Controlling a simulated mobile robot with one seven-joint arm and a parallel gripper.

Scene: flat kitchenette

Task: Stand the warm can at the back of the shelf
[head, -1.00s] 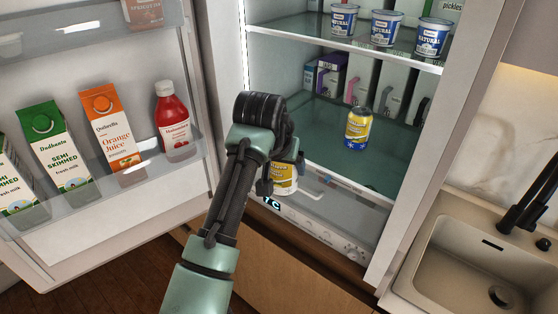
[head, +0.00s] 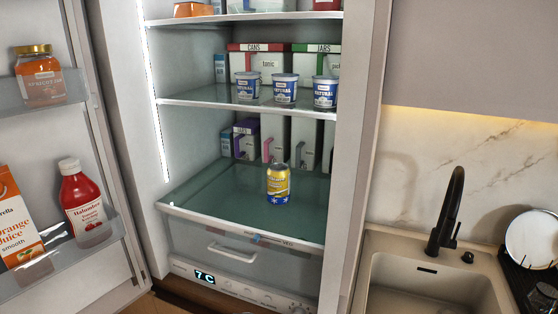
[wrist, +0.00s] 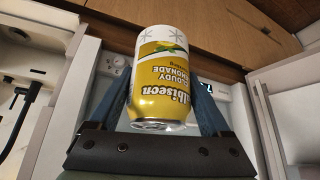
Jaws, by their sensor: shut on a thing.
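In the wrist view my gripper (wrist: 163,75) is shut on a yellow lemonade can (wrist: 160,98). The can has a white band with pale snowflake marks, and its label appears upside down in this view. My gripper and this can are out of the head view. Another yellow can (head: 278,186), with a blue band bearing snowflakes at its base, stands upright on the lower glass shelf (head: 225,195) of the open fridge. It stands toward the front right of that shelf. Free glass lies to its left.
Cartons and boxes (head: 245,142) line the back of the lower shelf. Several yogurt pots (head: 285,89) stand on the shelf above. The open door (head: 110,190) holds a red bottle (head: 82,203) and bounds the left; the fridge's side wall (head: 352,150) and sink (head: 420,285) lie right.

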